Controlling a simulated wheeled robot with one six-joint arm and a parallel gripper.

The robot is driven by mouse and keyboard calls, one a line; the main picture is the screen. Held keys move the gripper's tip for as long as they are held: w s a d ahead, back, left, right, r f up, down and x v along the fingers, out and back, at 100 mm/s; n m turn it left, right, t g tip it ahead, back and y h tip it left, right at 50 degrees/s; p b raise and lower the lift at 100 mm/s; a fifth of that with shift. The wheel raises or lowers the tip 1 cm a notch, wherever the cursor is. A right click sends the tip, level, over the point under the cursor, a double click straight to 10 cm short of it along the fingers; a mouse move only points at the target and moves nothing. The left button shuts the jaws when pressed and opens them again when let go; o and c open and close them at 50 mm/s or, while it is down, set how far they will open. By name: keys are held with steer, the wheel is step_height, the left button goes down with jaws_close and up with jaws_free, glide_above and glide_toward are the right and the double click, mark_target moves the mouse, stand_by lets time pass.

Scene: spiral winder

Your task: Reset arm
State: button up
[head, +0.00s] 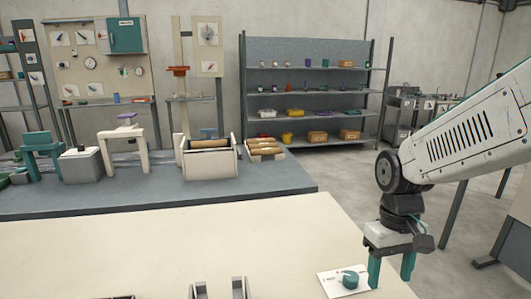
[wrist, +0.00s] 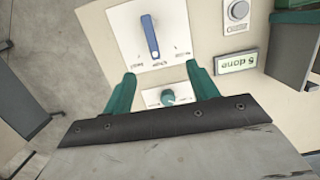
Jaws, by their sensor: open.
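My gripper (head: 391,270) hangs from the arm at the right of the head view, above the right end of the cream tabletop. Its two teal fingers are apart with nothing between them in that view. In the wrist view my gripper (wrist: 161,80) is also open. A small teal knob (wrist: 168,97) on a white plate appears between and below its fingers. A teal knob on a white plate (head: 350,279) also lies just left of the gripper in the head view. I cannot tell how far the fingers are from the knob.
The wrist view shows a blue lever (wrist: 150,37), a grey round button (wrist: 238,10) and a green-lit display (wrist: 237,62). Behind the cream table (head: 180,245) is a grey bench (head: 260,180) with a cream box holding a roll. Shelves (head: 310,98) stand farther back.

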steer(key=s+d+r+m+t, duration=0.1)
steer(key=s+r, duration=0.3)
steer(key=s, duration=0.3)
steer(key=s+r+m+t, duration=0.1)
steer(key=s+r+t, duration=0.1)
steer(key=s+r, duration=0.2)
steer(key=shift+s+d+r, duration=0.35)
steer(key=shift+s+r, duration=0.05)
steer(key=shift+s, duration=1.15)
